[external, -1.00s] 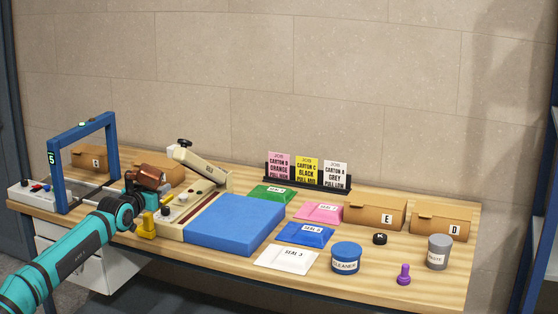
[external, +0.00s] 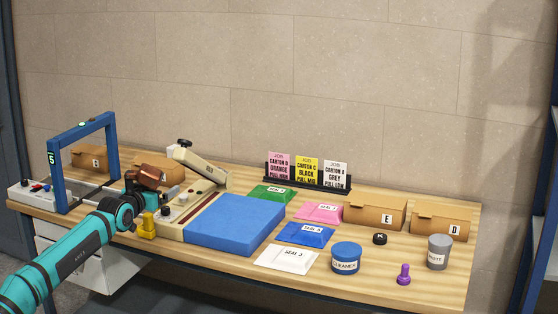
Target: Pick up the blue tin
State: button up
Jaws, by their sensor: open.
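The blue tin (external: 346,258) stands upright on the wooden table towards the front right, with a white label that seems to read "CLEANER". My gripper (external: 146,178) is at the end of my teal arm, at the left part of the table near the press, far to the left of the tin. It is open and small in the picture; its fingertips are hard to make out. Nothing shows in it.
A blue pad (external: 235,223) lies beside the press (external: 196,168). A white seal packet (external: 287,257) and a blue one (external: 305,234) lie left of the tin. A purple stamp (external: 403,275), black knob (external: 380,239) and grey waste tin (external: 438,251) stand to its right.

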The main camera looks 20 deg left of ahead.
jog(key=shift+o, duration=0.3)
jog(key=w+d+r+m+g+h, duration=0.1)
jog(key=w+d+r+g+h, duration=0.3)
jog(key=w+d, duration=0.55)
jog(key=m+g+y, duration=0.3)
jog(key=g+y, duration=0.1)
jog(key=g, duration=0.9)
send_over(347, 249)
notch_tip(347, 249, down, 6)
jog(key=f, duration=1.1)
jog(key=shift+w+a, duration=0.2)
jog(key=shift+a, duration=0.2)
jog(key=shift+d+f, duration=0.2)
jog(key=shift+f, duration=1.15)
jog(key=shift+d+f, duration=0.15)
jog(key=shift+f, duration=1.2)
jog(key=shift+c, duration=0.2)
